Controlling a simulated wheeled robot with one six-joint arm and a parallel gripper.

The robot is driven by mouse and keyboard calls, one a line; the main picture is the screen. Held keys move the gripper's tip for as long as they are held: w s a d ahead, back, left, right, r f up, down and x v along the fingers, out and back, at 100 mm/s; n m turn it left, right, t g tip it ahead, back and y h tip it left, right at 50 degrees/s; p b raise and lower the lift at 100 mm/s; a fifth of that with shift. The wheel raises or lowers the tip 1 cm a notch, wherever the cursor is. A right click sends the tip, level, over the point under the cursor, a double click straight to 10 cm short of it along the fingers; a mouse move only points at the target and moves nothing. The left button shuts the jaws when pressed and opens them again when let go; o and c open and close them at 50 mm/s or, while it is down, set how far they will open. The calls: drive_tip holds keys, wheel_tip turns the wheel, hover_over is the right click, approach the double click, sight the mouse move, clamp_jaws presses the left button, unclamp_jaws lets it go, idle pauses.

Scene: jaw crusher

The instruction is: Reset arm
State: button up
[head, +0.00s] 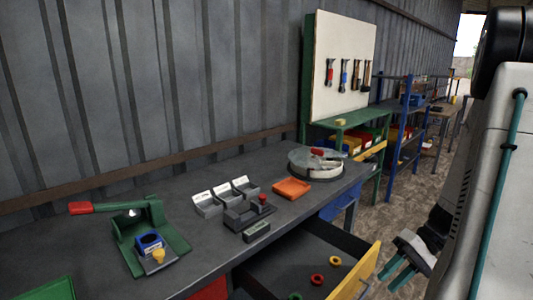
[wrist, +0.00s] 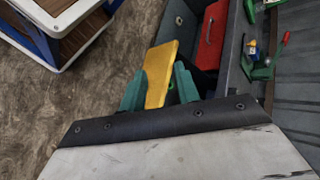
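My gripper (head: 395,270) hangs at the lower right in the head view, just right of an open drawer and apart from it. Its two teal fingers stand apart with nothing held between them. In the wrist view the gripper (wrist: 158,85) shows the fingers spread, with the drawer's yellow front (wrist: 160,70) seen beyond and between them. The yellow drawer front (head: 357,275) also shows in the head view. My arm fills the right edge there.
The dark workbench (head: 300,212) holds a green press with a red handle (head: 80,208), labelled grey bins (head: 208,205), an orange tray (head: 292,188) and a round turntable (head: 315,163). Small coloured rings (head: 317,279) lie in the drawer. A blue shelf rack (head: 404,125) stands behind.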

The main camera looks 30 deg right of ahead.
drive_tip(key=w+a+r+n+g+h, duration=0.3)
drive_tip(key=a+r+h, duration=0.3)
drive_tip(key=a+r, duration=0.55)
drive_tip(key=s+a+r+n+t+h, duration=0.2)
drive_tip(key=s+a+r, duration=0.4)
drive_tip(key=a, duration=0.4)
drive_tip(key=shift+a+r+t+h, duration=0.2)
drive_tip(key=shift+a+t+h, duration=0.15)
drive_tip(key=shift+t+h, duration=0.6)
